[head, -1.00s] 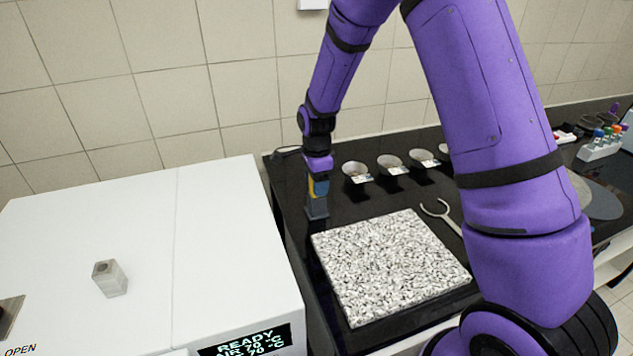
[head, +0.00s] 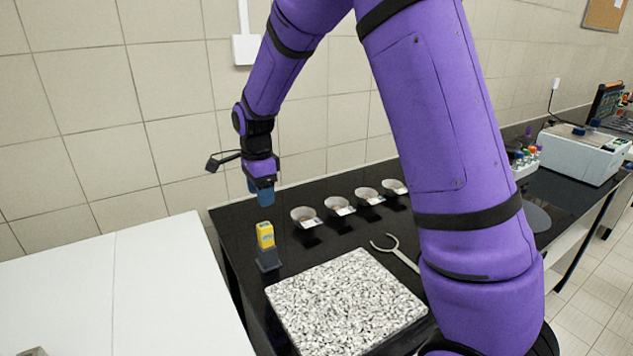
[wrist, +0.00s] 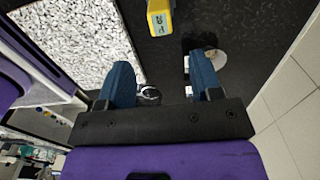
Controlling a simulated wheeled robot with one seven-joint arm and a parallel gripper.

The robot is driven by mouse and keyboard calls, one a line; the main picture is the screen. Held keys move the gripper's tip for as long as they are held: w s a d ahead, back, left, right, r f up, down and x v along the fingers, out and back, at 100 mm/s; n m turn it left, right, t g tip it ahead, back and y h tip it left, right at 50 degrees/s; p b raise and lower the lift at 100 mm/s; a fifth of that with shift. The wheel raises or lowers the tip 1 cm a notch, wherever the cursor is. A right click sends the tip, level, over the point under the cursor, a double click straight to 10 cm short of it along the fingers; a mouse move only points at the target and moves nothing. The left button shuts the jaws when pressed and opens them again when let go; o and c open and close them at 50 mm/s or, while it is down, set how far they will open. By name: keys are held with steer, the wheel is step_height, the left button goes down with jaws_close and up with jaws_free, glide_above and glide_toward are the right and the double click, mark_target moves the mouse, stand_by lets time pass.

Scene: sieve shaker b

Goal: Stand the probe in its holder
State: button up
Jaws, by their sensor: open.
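The yellow top also shows at the upper edge of the wrist view (wrist: 160,18). My gripper (head: 264,195) is above and apart from the probe in the head view. In the wrist view my gripper (wrist: 161,72) has its two blue fingers spread, with nothing held between them.
A speckled stone slab (head: 345,305) lies in front of the holder. Several small cups (head: 305,216) with labels stand in a row at the back, and a forked tool (head: 397,252) lies right of the slab.

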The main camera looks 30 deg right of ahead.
steer(key=s+d+r+n+t, duration=0.25)
steer(key=s+r+n, duration=0.35)
steer(key=s+r, duration=0.4)
steer(key=s+d+r+n+t, duration=0.1)
steer(key=s+d+r+n, duration=0.2)
steer(key=s+r+n, duration=0.65)
steer(key=s+d+f+n+t, duration=0.1)
steer(key=s+n, duration=0.1)
steer(key=s, duration=1.1)
steer(key=shift+s+d+t, duration=0.2)
steer(key=shift+s+t, duration=0.1)
steer(key=shift+t, duration=0.05)
steer(key=shift+f+n, duration=0.1)
steer(key=shift+n, duration=0.15)
